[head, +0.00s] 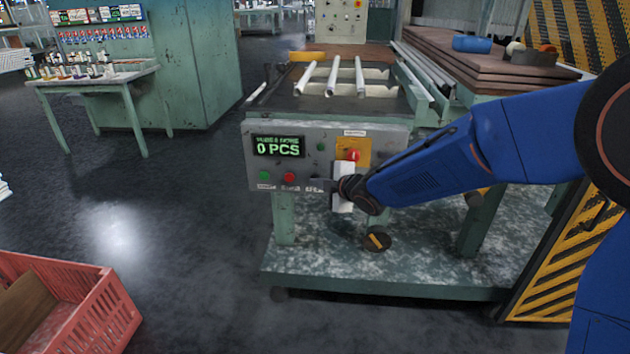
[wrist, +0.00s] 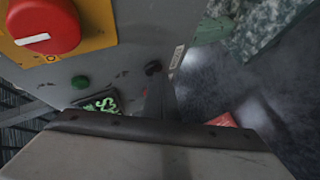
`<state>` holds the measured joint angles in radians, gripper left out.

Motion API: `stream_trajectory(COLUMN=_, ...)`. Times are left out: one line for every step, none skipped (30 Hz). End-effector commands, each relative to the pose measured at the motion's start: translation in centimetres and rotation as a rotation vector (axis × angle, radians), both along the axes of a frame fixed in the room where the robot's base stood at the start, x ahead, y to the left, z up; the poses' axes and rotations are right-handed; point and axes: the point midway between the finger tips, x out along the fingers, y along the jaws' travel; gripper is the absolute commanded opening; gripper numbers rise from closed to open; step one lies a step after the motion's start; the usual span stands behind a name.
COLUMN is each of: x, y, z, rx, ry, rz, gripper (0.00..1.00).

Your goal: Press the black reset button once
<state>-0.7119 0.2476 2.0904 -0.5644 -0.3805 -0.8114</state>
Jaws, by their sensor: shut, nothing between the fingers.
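The grey control panel (head: 230,150) faces me in the head view. My gripper (head: 318,185) is shut and empty, with its tips at the panel's lower edge, right of the red button (head: 289,177). In the wrist view, a black button (wrist: 153,68) shows on the panel just beyond the tips of my gripper (wrist: 157,80). The tips look close to it, but I cannot tell whether they touch. In the head view my gripper hides that spot. The display (head: 278,146) reads 0 PCS in green.
A red mushroom button (head: 353,155) on a yellow plate sits above my gripper; it is large in the wrist view (wrist: 42,25). A green button (head: 264,176) is at the lower left. White tubes (head: 333,75) lie behind the panel. A red crate (head: 95,315) stands on the floor.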

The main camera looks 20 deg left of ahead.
Motion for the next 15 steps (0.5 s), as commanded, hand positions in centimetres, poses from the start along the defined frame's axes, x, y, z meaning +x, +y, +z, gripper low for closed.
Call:
stream_trajectory(x=-0.2, y=0.0, z=0.0, rx=0.000, ry=0.000, rz=0.000, gripper=0.00)
stream_trajectory(x=-0.3, y=-0.1, z=0.0, rx=0.000, ry=0.000, rz=0.000, gripper=0.00)
stream_trajectory(x=-0.4, y=-0.1, z=0.0, rx=0.001, ry=-0.001, rz=0.000, gripper=0.00)
stream_trajectory(x=-0.6, y=-0.1, z=0.1, rx=0.001, ry=-0.001, rz=0.000, gripper=0.00)
stream_trajectory(x=-0.7, y=-0.2, z=0.1, rx=0.001, ry=-0.001, rz=0.000, gripper=0.00)
stream_trajectory(x=-0.9, y=-0.2, z=0.1, rx=0.001, ry=-0.001, rz=0.000, gripper=0.00)
stream_trajectory(x=-1.0, y=-0.2, z=0.1, rx=0.001, ry=-0.001, rz=0.001, gripper=0.00)
stream_trajectory(x=-1.2, y=-0.3, z=0.1, rx=0.001, ry=-0.001, rz=0.001, gripper=0.00)
stream_trajectory(x=-1.4, y=-0.3, z=0.1, rx=0.001, ry=-0.001, rz=0.001, gripper=0.00)
stream_trajectory(x=-1.5, y=-0.4, z=0.0, rx=0.000, ry=0.000, rz=0.000, gripper=0.00)
stream_trajectory(x=-1.5, y=-0.4, z=0.0, rx=0.001, ry=0.001, rz=0.000, gripper=0.00)
stream_trajectory(x=-1.6, y=-0.4, z=0.0, rx=0.001, ry=0.001, rz=0.000, gripper=0.00)
stream_trajectory(x=-1.6, y=-0.4, z=0.0, rx=0.001, ry=0.001, rz=0.000, gripper=0.00)
stream_trajectory(x=-1.7, y=-0.4, z=0.0, rx=0.001, ry=0.001, rz=0.000, gripper=0.00)
stream_trajectory(x=-1.6, y=-0.4, z=0.0, rx=0.000, ry=0.000, rz=0.000, gripper=0.00)
